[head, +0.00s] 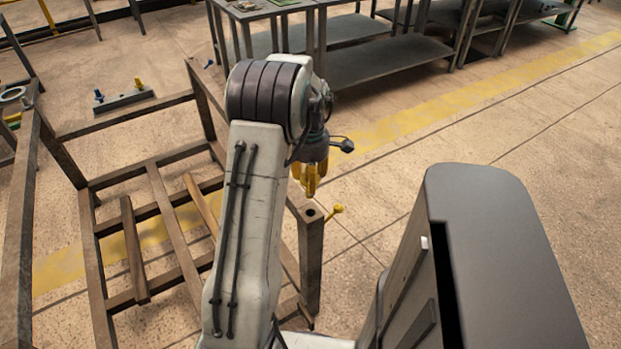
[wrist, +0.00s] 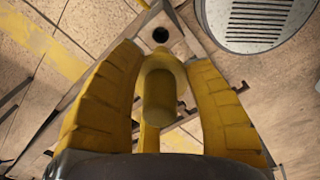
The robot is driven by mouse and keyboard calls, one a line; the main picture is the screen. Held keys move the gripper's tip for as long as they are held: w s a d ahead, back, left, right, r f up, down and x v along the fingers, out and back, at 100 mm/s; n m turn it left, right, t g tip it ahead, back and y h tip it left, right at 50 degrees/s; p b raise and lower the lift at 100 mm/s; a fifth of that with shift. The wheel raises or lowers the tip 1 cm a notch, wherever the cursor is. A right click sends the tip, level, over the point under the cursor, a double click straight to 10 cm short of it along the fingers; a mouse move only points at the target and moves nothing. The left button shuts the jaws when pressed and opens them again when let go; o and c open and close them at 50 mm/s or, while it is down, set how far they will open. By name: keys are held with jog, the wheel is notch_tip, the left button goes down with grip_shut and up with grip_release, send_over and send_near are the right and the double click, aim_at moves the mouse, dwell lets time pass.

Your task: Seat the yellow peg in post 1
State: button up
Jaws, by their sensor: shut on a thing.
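My gripper (head: 311,183) points down, its yellow fingers closed around the yellow peg (wrist: 160,92). In the wrist view the peg is a stubby yellow cylinder with a wider collar, between the fingers. In the head view the fingers hide most of it. A square rack post (head: 312,262) with a dark round hole in its top stands just below my gripper. The hole (wrist: 160,35) shows in the wrist view beyond the peg, so peg and hole appear apart. No number is readable on the post. A yellow knob (head: 335,210) sticks out from the post's side.
The metal rack frame (head: 165,210) spreads left of my arm, with bars low down. A plate (head: 125,103) with a blue and a yellow peg lies beyond it. Grey shelves (head: 375,60) stand at the back. The floor at right is clear beyond my own body.

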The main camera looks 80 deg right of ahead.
jog(key=shift+f, duration=0.15)
dwell(0.4)
jog(key=b, duration=0.6)
send_near(311, 209)
jog(key=shift+a+f, duration=0.65)
jog(key=shift+f, duration=0.1)
jog(key=shift+f+b, duration=2.1)
jog(key=shift+f, duration=1.15)
dwell(0.5)
jog(key=o, duration=1.3)
jog(key=shift+c, duration=0.2)
jog(key=shift+a, duration=0.1)
notch_tip(311, 209, up, 12)
